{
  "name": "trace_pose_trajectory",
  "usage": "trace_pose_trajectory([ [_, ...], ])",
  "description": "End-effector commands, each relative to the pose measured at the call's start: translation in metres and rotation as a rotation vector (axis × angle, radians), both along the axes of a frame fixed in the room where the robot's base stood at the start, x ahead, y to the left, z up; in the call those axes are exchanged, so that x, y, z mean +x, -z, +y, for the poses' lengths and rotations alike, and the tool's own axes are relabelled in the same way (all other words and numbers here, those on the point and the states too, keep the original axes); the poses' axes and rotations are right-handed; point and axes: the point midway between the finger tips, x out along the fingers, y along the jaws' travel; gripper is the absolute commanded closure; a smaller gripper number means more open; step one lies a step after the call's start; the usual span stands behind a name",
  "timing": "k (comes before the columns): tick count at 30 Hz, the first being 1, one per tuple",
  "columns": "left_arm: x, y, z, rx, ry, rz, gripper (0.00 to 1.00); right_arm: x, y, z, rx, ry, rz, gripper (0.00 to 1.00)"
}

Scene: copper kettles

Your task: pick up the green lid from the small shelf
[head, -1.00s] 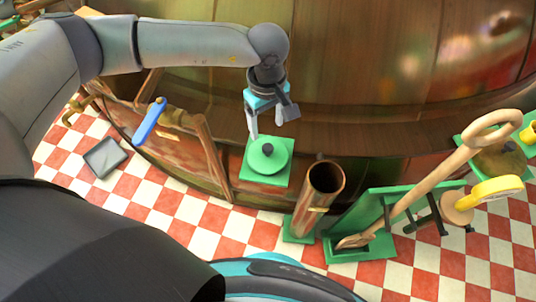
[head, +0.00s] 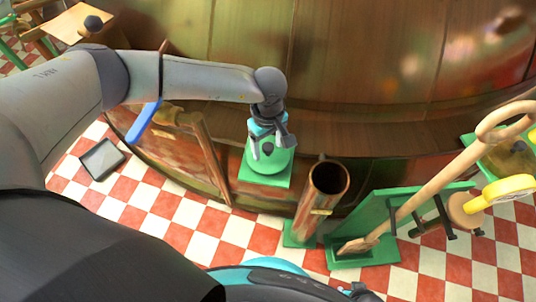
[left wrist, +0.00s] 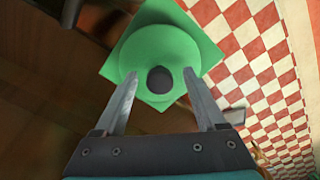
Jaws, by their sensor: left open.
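The green lid (head: 268,164) is round with a dark knob and sits on the small green square shelf (head: 282,180) against the big copper kettle. In the left wrist view the lid (left wrist: 160,52) and its dark knob (left wrist: 159,80) lie ahead, with the shelf (left wrist: 205,43) under it. My left gripper (head: 269,152) is open and empty above the lid. In the left wrist view its fingers (left wrist: 160,87) stand on either side of the knob, with a gap on each side. I cannot tell how far the fingertips are above the lid. My right gripper is not in view.
An upright copper tube (head: 327,182) on a green base stands right of the shelf. A green rack with a long wooden paddle (head: 440,176) is further right. The copper kettle (head: 350,80) fills the back. A grey tablet (head: 101,159) lies on the checkered floor.

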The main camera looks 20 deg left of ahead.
Motion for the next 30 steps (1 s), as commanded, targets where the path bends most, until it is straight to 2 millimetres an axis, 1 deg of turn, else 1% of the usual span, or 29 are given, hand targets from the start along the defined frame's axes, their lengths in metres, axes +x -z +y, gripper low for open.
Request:
trace_pose_trajectory([
  [1, -0.0002, 0.0045, -0.0005, -0.001, 0.000, 0.001, 0.27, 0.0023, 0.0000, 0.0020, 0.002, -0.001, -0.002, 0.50],
  [3, -0.0001, 0.0070, -0.0006, -0.001, 0.000, 0.000, 0.27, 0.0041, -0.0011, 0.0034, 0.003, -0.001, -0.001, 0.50],
  [11, 0.0000, 0.0078, -0.0005, -0.001, 0.000, 0.000, 0.27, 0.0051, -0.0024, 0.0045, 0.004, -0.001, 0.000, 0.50],
  [12, 0.0000, 0.0078, -0.0004, -0.001, 0.000, 0.000, 0.28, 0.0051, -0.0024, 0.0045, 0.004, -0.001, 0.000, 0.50],
  [30, 0.0001, 0.0075, -0.0002, -0.001, 0.000, -0.001, 0.96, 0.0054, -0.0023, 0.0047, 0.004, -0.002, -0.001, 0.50],
])
